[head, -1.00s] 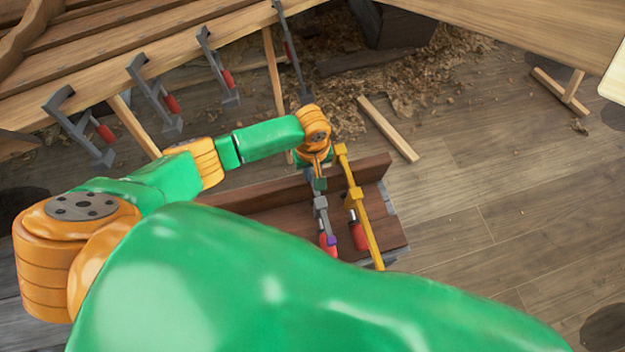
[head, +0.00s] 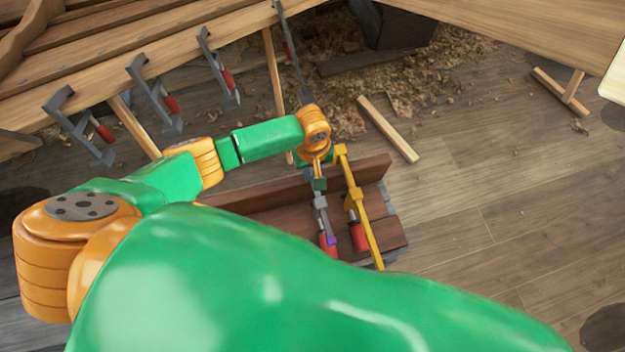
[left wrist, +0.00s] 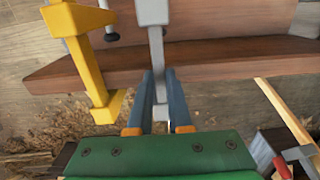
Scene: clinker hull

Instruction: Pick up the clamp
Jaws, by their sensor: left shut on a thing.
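The grey clamp (head: 320,203) has a red handle and a purple bit near its lower end. It is at the dark brown planks (head: 270,218), just left of a yellow clamp (head: 368,228). My left gripper (head: 318,172) is at the upper end of the grey clamp. In the left wrist view, the blue-grey fingers of the gripper (left wrist: 160,98) are closed on the grey bar of the clamp (left wrist: 157,50). The yellow clamp (left wrist: 88,70) stands beside it, apart from the fingers. I cannot tell whether the held clamp still touches the planks. My right gripper is not in view.
Several grey clamps with red handles (head: 155,98) hang along the wooden hull edge at upper left. A loose wooden strip (head: 388,130) lies on the floor near wood shavings (head: 430,75). The plank floor (head: 500,190) at right is mostly clear.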

